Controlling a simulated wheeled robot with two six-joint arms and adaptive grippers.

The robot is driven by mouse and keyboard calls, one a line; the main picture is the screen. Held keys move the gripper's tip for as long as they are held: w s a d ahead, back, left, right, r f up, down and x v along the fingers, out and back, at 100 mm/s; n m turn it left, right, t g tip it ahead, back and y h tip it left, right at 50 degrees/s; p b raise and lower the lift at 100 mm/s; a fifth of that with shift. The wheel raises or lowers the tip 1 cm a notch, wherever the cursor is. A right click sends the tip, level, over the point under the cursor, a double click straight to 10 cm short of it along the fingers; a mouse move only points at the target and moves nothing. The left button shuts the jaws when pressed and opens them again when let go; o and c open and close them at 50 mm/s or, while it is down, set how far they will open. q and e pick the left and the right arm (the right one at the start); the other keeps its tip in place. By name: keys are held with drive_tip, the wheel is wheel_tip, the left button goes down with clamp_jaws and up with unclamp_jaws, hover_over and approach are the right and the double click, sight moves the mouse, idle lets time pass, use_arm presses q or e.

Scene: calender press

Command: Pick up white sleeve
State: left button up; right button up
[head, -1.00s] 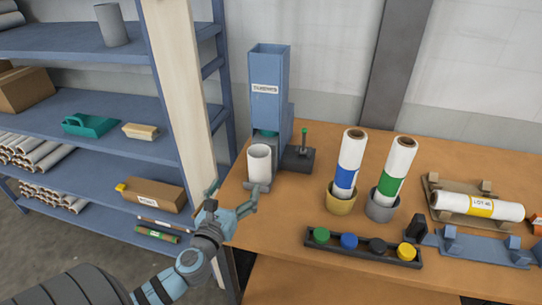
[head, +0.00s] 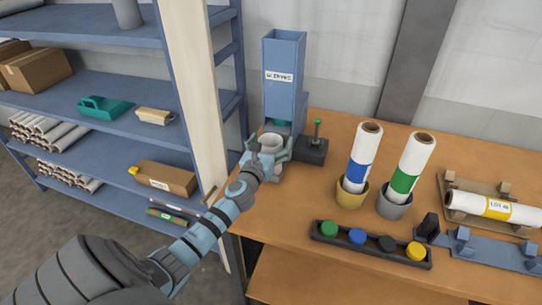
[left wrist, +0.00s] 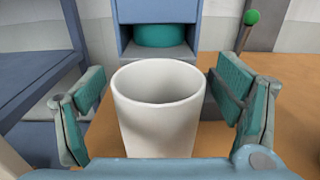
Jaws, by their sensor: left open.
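The white sleeve (left wrist: 158,118) stands upright, an open-topped hollow cylinder, in front of the blue dispenser in the left wrist view. In the head view the sleeve (head: 271,139) is mostly hidden behind my left gripper (head: 265,155). My left gripper (left wrist: 165,108) is open, with one teal-padded finger on each side of the sleeve. Gaps show between both fingers and its wall. The sleeve's lower part is out of sight in the wrist view. My right gripper is not in view.
The blue dispenser (head: 284,82) stands right behind the sleeve, with a green-knobbed lever box (head: 312,150) at its right. Two rolls stand in a yellow cup (head: 351,193) and a grey cup (head: 394,201). A wooden post (head: 194,80) and blue shelves (head: 75,85) are at left.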

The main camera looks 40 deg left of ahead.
use_arm(q)
drive_tip(key=shift+s, duration=0.15)
drive_tip(key=shift+c, duration=1)
drive_tip(key=c, duration=0.9)
wheel_tip(320, 180, up, 18)
drive_tip(key=p, duration=1)
